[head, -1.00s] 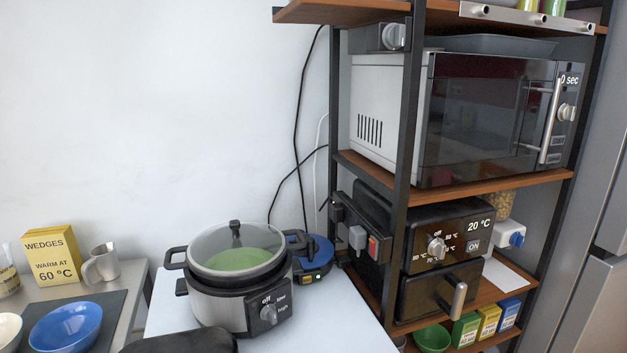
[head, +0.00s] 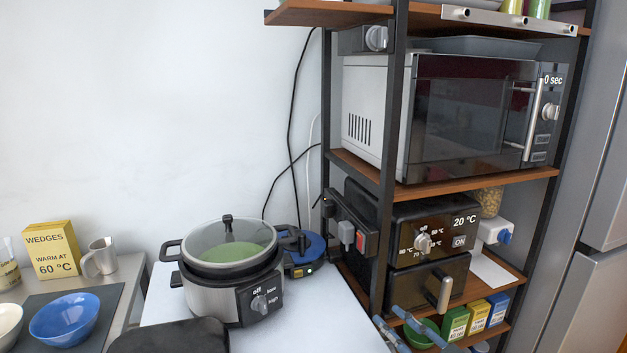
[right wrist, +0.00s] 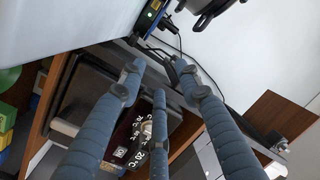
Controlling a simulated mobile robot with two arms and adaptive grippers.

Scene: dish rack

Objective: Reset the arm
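My right gripper (head: 400,324) shows at the bottom of the head view, in front of the lower shelf. Its blue-grey fingers are spread apart with nothing between them. In the right wrist view the fingers of this gripper (right wrist: 160,75) are also apart and empty, with the oven's dial and 20 °C display (right wrist: 118,153) behind them. The rest of the right arm is out of the head view. My left gripper is in neither view.
A lidded cooker (head: 222,298) stands on the white counter (head: 290,325). The shelf unit (head: 387,150) holds a microwave (head: 465,115) and a black oven (head: 430,232). A green bowl (head: 422,335) and small boxes (head: 475,318) sit low. A blue bowl (head: 64,322) is at left.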

